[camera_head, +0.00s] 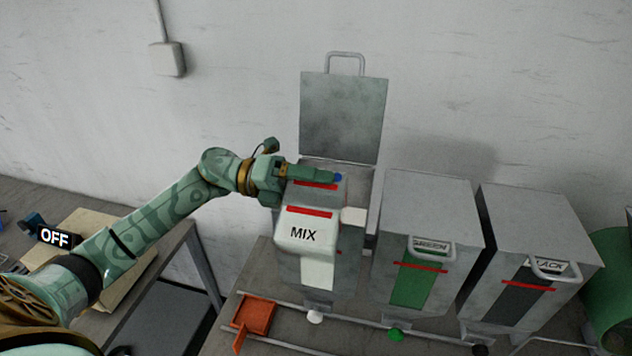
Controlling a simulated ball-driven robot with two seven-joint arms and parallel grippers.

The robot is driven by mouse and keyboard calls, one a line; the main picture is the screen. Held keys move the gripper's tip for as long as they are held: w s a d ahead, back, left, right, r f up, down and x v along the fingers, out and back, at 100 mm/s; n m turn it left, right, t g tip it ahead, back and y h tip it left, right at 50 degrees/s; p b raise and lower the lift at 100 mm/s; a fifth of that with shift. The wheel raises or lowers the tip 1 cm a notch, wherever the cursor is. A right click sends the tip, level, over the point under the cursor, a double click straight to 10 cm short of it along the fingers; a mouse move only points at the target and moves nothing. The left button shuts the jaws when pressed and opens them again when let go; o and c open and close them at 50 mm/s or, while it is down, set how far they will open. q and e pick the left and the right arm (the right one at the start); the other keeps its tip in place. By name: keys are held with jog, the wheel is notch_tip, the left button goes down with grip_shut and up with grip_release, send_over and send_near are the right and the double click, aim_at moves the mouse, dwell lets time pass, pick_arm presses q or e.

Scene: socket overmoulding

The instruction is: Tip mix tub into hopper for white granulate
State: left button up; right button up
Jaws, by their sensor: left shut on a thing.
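The mix tub (302,235) is pale, with a black MIX label and a red stripe. It is at the front of the leftmost metal hopper (352,265), near its open top. My left gripper (318,174) reaches in from the left over the hopper's mouth and is shut on the mix tub at its upper rear. The fingers hide part of the grip and of the hopper opening. The hopper's lid (343,115) stands open upright behind it. I cannot see the tub's contents or any granulate flowing. My right gripper is not in view.
To the right stand a closed hopper with a green strip (415,282) and a closed one with a black strip (525,290). An orange scoop (254,316) lies at front left. A table (165,255) with an OFF sign (54,238) is at left.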

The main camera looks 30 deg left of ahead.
pick_arm(q)
jog(key=shift+w+a+r+n+p, duration=0.2)
jog(key=shift+w+n, duration=0.15)
jog(key=shift+w, duration=0.15)
jog(key=shift+w+a+r+n+p, duration=0.1)
jog(key=shift+w+r+n+p, duration=0.05)
jog(key=shift+w+n, duration=0.25)
jog(key=shift+w+r+n+p, duration=0.2)
jog(key=shift+w+n+p, duration=0.1)
jog(key=shift+w+n, duration=0.15)
jog(key=n, duration=0.1)
jog(key=n+p, duration=0.1)
jog(key=r+n+p, duration=0.1)
jog(key=shift+w+a, duration=0.15)
jog(key=shift+w, duration=0.1)
jog(key=n, duration=0.1)
jog(key=w+n+p, duration=0.1)
jog(key=n, duration=0.1)
jog(key=shift+a+f, duration=0.1)
jog(key=shift+f, duration=0.05)
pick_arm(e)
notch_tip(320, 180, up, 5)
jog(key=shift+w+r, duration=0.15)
